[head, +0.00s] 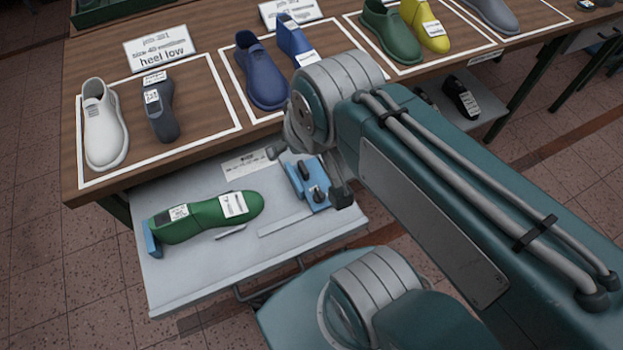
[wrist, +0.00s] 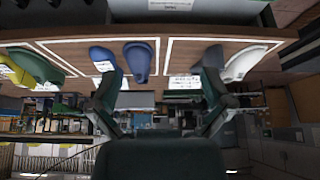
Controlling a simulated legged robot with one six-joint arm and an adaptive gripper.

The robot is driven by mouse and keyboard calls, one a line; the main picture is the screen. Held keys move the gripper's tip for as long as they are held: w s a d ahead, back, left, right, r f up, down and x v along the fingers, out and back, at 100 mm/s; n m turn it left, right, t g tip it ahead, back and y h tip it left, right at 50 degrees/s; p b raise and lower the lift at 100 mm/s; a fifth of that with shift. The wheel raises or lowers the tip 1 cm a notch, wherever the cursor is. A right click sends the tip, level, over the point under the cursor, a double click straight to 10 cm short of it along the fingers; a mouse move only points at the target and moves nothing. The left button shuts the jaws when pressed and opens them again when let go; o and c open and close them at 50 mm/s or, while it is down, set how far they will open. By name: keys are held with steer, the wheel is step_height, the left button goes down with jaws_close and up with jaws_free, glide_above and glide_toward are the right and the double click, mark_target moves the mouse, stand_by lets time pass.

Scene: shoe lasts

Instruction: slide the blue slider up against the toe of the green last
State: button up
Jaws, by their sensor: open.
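The green last (head: 205,217) lies on a pale grey pull-out board with two white labels on it, its toe pointing right. A small blue block (head: 151,238) stands at its heel end. The blue slider (head: 318,205), with dark knobs on top, sits to the right of the toe, with a gap between them. My gripper (head: 309,172) is above and close to the slider, partly hidden by my arm; contact cannot be told. In the wrist view my gripper (wrist: 160,88) shows two fingers spread wide with nothing between them. The last and slider are not in that view.
The grey board (head: 190,285) has a slot right of the last. Above it, the wooden table (head: 225,60) holds a white shoe (head: 103,125), a grey last (head: 160,112), blue shoes (head: 262,75) and green and yellow shoes in white-outlined areas. The table edge is close to my arm.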

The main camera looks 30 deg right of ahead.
steer(key=m+g, duration=0.6)
steer(key=m, duration=1.3)
glide_above(303, 166)
step_height(303, 166, down, 19)
step_height(303, 166, down, 11)
steer(key=shift+s+f, duration=0.1)
